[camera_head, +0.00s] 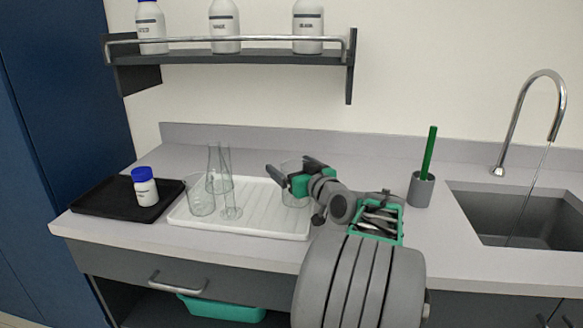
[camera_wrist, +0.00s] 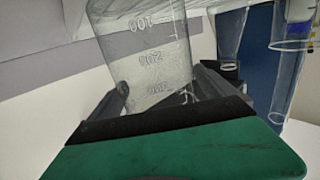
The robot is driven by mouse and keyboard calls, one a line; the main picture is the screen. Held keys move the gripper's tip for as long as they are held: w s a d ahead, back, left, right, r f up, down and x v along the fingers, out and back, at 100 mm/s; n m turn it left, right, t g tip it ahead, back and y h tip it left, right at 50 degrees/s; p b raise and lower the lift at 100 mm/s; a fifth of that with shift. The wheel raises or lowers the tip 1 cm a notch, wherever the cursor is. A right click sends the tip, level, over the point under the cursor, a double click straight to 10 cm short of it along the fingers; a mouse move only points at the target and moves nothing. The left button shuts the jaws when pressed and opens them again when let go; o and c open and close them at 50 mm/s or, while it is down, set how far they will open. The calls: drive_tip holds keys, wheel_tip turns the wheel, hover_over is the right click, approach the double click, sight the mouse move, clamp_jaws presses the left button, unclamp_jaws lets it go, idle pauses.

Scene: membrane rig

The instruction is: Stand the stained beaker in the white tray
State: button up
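The white tray (camera_head: 262,224) is ribbed and lies on the bench. A clear glass beaker (camera_head: 294,198) is at its right end, partly hidden by my gripper (camera_head: 296,168). In the wrist view the beaker (camera_wrist: 150,50) fills the space between my two fingers (camera_wrist: 168,92), which press close on either side of it. It carries printed volume marks and has dark patches low in the picture. It looks upright over the tray; I cannot tell whether its base touches the tray. Another clear beaker (camera_head: 200,198) stands at the tray's left end.
Tall clear glassware (camera_head: 218,165) and a slim cylinder (camera_head: 231,203) stand in the tray's left half. A black tray (camera_head: 105,203) with a blue-capped bottle (camera_head: 145,188) is further left. A grey cup with a green brush (camera_head: 422,190) and the sink (camera_head: 520,215) are right. A bottle shelf (camera_head: 235,57) hangs above.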

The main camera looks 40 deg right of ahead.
drive_tip(key=shift+s+r, duration=0.2)
drive_tip(key=v, duration=1.1)
drive_tip(key=shift+s, duration=0.35)
drive_tip(key=shift+a, duration=0.1)
